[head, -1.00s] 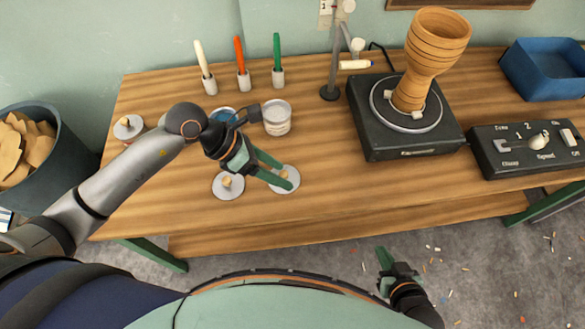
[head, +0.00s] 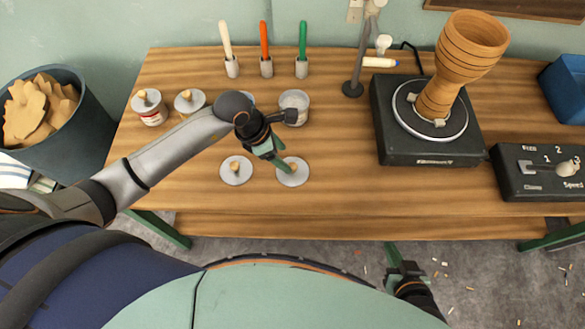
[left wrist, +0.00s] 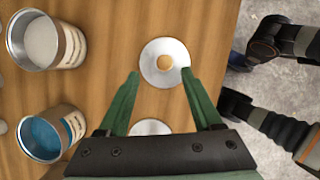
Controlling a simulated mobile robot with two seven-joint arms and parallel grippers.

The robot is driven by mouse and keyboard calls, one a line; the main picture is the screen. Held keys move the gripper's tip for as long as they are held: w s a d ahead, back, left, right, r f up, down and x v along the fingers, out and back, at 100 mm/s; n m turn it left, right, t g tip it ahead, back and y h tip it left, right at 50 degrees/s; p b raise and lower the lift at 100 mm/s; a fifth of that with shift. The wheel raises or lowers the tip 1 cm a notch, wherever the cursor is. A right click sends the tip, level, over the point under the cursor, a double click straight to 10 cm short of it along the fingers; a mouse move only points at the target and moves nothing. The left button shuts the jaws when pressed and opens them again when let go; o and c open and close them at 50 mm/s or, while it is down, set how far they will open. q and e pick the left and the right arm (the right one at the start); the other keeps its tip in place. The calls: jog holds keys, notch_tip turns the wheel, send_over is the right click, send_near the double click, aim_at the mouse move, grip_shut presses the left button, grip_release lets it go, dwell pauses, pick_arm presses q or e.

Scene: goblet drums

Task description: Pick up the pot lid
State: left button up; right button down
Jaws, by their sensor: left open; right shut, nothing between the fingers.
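Two flat grey pot lids lie on the wooden table in the head view, a left lid (head: 236,170) and a right lid (head: 296,178), each with a small wooden knob. My left gripper (head: 286,166) is open above the right lid and partly covers it. In the left wrist view the right lid (left wrist: 152,66) shows just beyond the two green fingertips (left wrist: 161,74), with its knob between their lines. The left lid (left wrist: 150,127) is partly hidden by the gripper body. My right gripper (head: 392,252) is shut and empty, in front of the table.
An open pot with pale content (left wrist: 42,42) and one with blue content (left wrist: 45,134) stand beside the lids. Two lidded pots (head: 152,114) stand at the left. A turntable (head: 425,145) bears a wooden goblet drum (head: 458,60). The table around the two lids is clear.

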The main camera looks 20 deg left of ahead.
aim_at(292, 166)
pick_arm(q)
jog(key=x, duration=0.5)
jog(key=shift+s+d+r, duration=0.1)
jog(key=shift+s+d, duration=0.15)
grip_shut()
